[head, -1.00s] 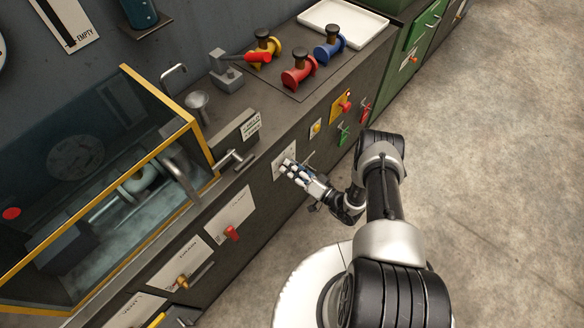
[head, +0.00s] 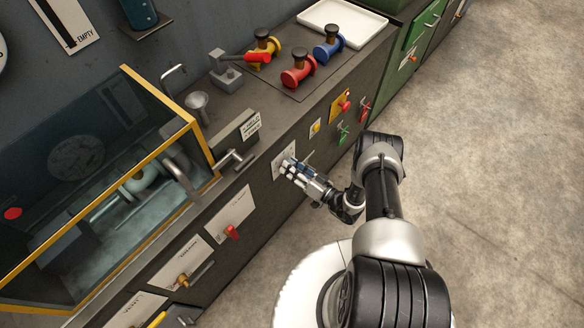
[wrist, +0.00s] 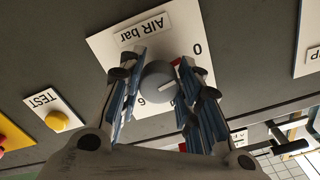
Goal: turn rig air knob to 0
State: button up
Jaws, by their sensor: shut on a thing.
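The rig air knob (wrist: 157,80) is a round grey dial on a white plate (wrist: 118,50) marked "AIR bar" in the wrist view. A 0 stands on the plate up and right of the knob, and a 6 down and left of it. The knob's short white mark points right and slightly up, lower than the direction of the 0. My gripper (wrist: 155,88) is shut on the knob, one blue-padded finger on each side. In the head view my gripper (head: 287,168) is at the plate on the cabinet front, and its fingers hide the knob.
A yellow TEST button (wrist: 57,121) is left of the plate in the wrist view. In the head view, a green valve handle (head: 343,134) and a red-handled control (head: 232,232) flank my gripper along the cabinet front. Open floor lies to the right.

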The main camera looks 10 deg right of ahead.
jog(key=o, duration=1)
jog(key=shift+o, duration=0.2)
jog(key=v, duration=1.2)
